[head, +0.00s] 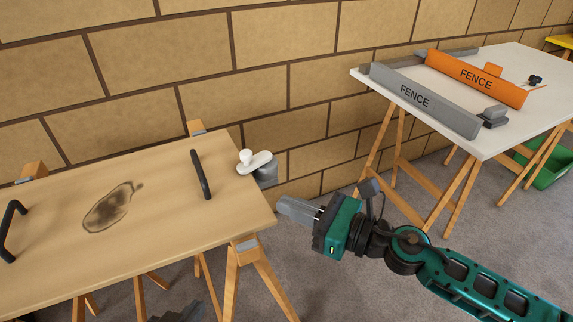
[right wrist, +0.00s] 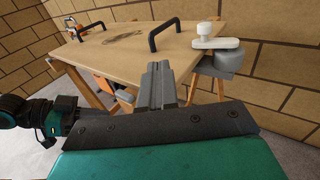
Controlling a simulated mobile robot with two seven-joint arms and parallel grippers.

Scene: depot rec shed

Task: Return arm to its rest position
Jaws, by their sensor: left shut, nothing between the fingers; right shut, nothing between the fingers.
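My right gripper (head: 284,205) is shut and empty. It is in the air just right of the wooden tabletop's near right corner, with its teal arm reaching in from the lower right. In the right wrist view its fingers (right wrist: 158,72) are together and point towards the tabletop. My left gripper (head: 180,313) shows only as a dark grey piece at the bottom edge of the head view, below the tabletop's front edge. Part of my teal and black left arm (right wrist: 40,118) shows at the left of the right wrist view.
The wooden tabletop (head: 150,230) on trestles has two black handles (head: 201,174) (head: 12,230) and a dark stain (head: 107,212). A grey clamp with a white lever (head: 256,162) sits at its right edge. A white table (head: 540,75) holds grey and orange fences (head: 420,100) (head: 476,77). A brick wall stands behind.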

